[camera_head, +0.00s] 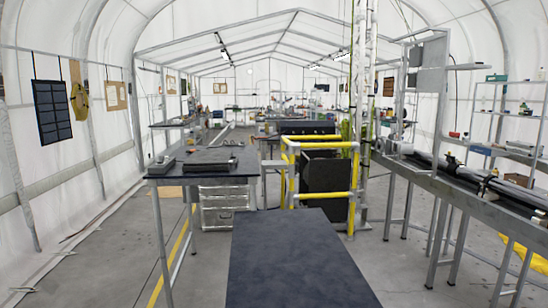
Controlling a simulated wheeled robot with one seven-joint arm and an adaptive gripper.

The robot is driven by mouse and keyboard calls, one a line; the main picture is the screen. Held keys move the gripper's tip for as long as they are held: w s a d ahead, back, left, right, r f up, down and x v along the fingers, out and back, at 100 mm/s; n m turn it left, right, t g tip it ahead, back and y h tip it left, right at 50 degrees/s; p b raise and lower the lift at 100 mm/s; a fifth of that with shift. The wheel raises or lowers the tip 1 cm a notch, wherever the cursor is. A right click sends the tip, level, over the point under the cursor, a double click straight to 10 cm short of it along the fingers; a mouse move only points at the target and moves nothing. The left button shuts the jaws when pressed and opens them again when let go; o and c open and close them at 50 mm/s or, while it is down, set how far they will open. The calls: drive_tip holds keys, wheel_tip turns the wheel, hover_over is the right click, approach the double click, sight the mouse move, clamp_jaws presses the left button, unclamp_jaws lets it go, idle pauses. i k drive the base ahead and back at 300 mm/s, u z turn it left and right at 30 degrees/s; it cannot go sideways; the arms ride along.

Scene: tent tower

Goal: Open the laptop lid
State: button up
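No clearly recognisable laptop shows. A dark, flat slab (204,162) lies on the dark-topped table (228,171) at left of centre. It could be a shut laptop, but it is too small in the picture to tell. A smaller dark item (161,165) lies to its left near the table's left edge. My gripper is not in view.
A dark flat surface (298,262) fills the bottom centre; I cannot tell what it belongs to. A yellow railing (325,196) stands beyond it. A long bench (470,204) runs along the right. Grey floor (395,250) is clear between surface and bench.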

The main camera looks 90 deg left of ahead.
sight(212, 156)
drive_tip(key=u, duration=0.85)
drive_tip(key=i, duration=3.3)
drive_tip(key=u, duration=2.35)
drive_tip(key=i, duration=1.6)
drive_tip(key=u, duration=1.35)
